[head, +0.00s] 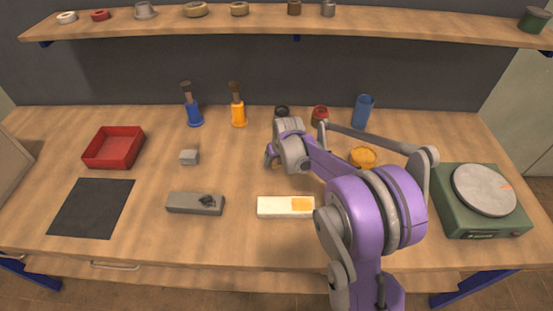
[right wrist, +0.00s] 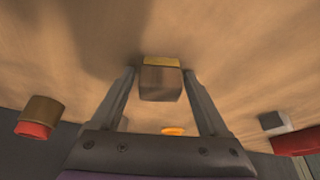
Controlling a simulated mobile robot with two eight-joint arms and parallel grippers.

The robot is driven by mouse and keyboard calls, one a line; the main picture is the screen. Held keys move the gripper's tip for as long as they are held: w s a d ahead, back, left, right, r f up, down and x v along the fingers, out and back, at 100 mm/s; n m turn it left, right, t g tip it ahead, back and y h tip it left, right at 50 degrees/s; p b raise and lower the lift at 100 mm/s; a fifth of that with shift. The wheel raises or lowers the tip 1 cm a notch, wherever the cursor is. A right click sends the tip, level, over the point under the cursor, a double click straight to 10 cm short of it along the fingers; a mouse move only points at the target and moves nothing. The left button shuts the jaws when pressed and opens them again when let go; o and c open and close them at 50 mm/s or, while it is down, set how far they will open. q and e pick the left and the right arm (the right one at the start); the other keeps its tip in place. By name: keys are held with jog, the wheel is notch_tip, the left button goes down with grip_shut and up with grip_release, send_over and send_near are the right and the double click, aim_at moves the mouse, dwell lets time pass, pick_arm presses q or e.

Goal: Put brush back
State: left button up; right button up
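Two brushes stand upright at the back of the bench in the head view, one in a blue holder (head: 194,114) and one in an orange holder (head: 238,113). My right gripper (head: 272,160) is low over the middle of the bench, partly hidden by its own wrist. In the right wrist view its fingers (right wrist: 160,85) are apart, with a small brown block-like thing with a yellow edge (right wrist: 160,82) between them. Narrow gaps show on both sides of it. I cannot tell whether it is a brush. My left gripper is not in view.
A white block with an orange patch (head: 286,207) and a grey block (head: 195,203) lie in front. A red tray (head: 113,148) and dark mat (head: 92,207) are left. A green hotplate-like device (head: 485,202) is right. A blue cup (head: 363,112) and red jar (head: 320,115) stand behind.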

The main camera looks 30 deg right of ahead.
jog(key=shift+o, duration=0.3)
jog(key=shift+r, duration=0.1)
jog(key=shift+r, duration=0.3)
jog(key=d+p+v, duration=0.1)
jog(key=v, duration=1)
jog(key=shift+n+t+y, duration=0.3)
jog(key=shift+n+y, duration=0.1)
jog(key=shift+n, duration=0.5)
jog(key=s+a+f, duration=0.1)
jog(key=s+a, duration=0.4)
jog(key=s, duration=0.3)
jog(key=s+a+f, duration=0.2)
jog(key=s+a, duration=0.3)
jog(key=s, duration=0.4)
jog(key=s+a+f, duration=0.2)
jog(key=s+a, duration=0.3)
jog(key=s, duration=0.3)
jog(key=shift+s+a+f, duration=0.1)
jog(key=shift+s+a, duration=0.05)
jog(key=shift+s, duration=0.1)
